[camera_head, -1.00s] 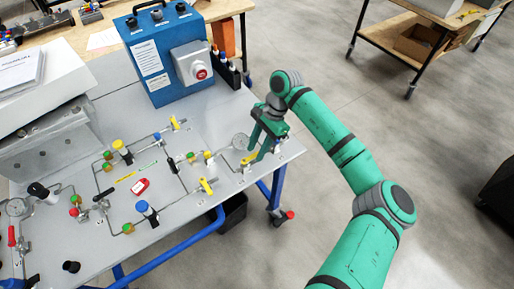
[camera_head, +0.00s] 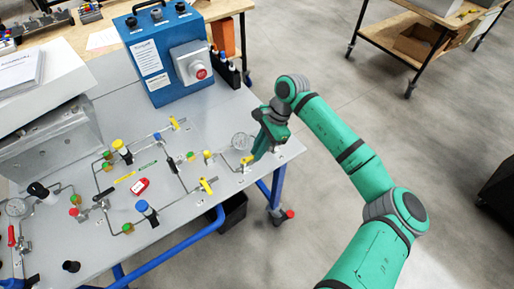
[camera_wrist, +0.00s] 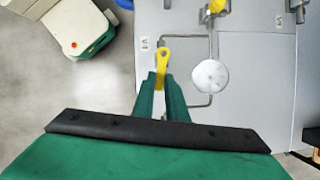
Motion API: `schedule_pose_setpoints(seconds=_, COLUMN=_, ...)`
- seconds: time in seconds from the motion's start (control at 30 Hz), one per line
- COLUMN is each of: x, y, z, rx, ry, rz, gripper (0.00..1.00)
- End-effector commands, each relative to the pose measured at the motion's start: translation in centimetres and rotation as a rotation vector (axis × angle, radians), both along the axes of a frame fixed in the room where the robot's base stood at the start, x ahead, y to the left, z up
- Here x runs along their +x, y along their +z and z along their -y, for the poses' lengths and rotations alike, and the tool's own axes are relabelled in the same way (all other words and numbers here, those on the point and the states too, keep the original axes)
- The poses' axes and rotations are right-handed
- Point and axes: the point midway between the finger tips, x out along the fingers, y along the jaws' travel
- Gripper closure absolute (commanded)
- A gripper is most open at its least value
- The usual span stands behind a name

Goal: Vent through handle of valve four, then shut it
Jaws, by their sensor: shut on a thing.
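A yellow valve handle (camera_head: 247,160) stands at the right end of the grey panel. In the wrist view the same yellow handle (camera_wrist: 163,58) points away from me, with its lower part between my fingers. My gripper (camera_head: 257,153) is shut on this handle; the fingers also show in the wrist view (camera_wrist: 160,88). The valve body under the handle is mostly hidden by my fingers. A small label (camera_wrist: 145,43) beside it is too small to read, so I cannot tell the valve's number.
A round gauge (camera_head: 240,141) stands close to the held handle. Other yellow handles (camera_head: 206,186) and (camera_head: 177,123), tubing and coloured fittings cover the panel (camera_head: 190,225). A blue box with a red button (camera_head: 201,74) stands behind.

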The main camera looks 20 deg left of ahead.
Motion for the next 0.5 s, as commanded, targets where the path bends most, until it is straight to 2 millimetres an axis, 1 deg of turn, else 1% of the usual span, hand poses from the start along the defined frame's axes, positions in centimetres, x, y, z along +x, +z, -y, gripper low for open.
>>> schedule_pose_setpoints(seconds=0.17, x=-0.6, y=0.0, z=0.7, rx=0.000, ry=-0.158, rz=0.002, gripper=1.00)
schedule_pose_setpoints(seconds=0.5, x=-2.2, y=0.1, z=1.4, rx=0.000, ry=-0.479, rz=0.003, gripper=1.00)
